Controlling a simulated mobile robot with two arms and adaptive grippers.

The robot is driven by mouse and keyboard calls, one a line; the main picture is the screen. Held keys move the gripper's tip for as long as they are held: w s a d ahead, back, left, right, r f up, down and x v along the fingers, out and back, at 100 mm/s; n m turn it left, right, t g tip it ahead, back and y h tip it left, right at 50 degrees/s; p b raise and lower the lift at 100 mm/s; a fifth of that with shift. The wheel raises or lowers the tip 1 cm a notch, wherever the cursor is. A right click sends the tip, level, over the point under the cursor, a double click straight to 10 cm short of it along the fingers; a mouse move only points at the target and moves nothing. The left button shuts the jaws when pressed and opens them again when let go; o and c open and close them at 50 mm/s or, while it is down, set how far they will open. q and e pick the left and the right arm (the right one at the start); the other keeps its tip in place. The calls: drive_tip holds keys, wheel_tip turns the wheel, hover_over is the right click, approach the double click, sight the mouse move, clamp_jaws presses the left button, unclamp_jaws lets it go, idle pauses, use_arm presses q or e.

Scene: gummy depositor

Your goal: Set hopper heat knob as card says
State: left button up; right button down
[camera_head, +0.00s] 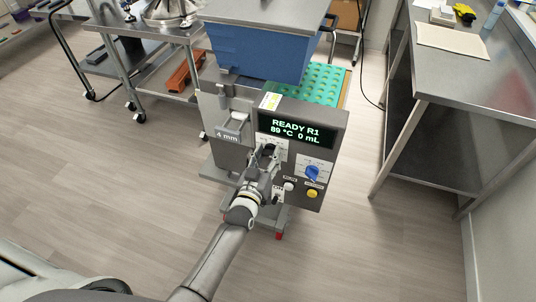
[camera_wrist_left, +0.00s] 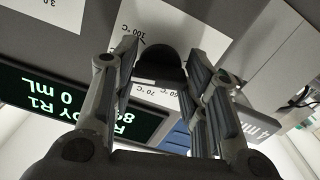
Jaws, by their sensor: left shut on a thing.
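My left gripper (camera_head: 266,160) reaches the front panel of the depositor (camera_head: 233,105) and is shut on a black knob (camera_wrist_left: 160,66). In the left wrist view the fingers (camera_wrist_left: 158,80) sit on both sides of the knob, over a white dial plate (camera_wrist_left: 130,20) with temperature marks such as 100 °C and 70 °C. A white mark shows on the knob's lower edge. The display (camera_head: 296,130) reads READY R1, 89 °C, 0 mL.
A blue hopper (camera_head: 255,52) and a green mould tray (camera_head: 326,82) are behind the panel. A steel table (camera_head: 480,75) stands right. Floor in front is clear.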

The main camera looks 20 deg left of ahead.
use_arm(q)
drive_tip(key=shift+m, duration=0.3)
drive_tip(key=shift+f, duration=0.1)
drive_tip(key=o, duration=1)
drive_tip(key=shift+o, duration=0.2)
drive_tip(key=s, duration=1.2)
drive_tip(key=shift+a, duration=0.2)
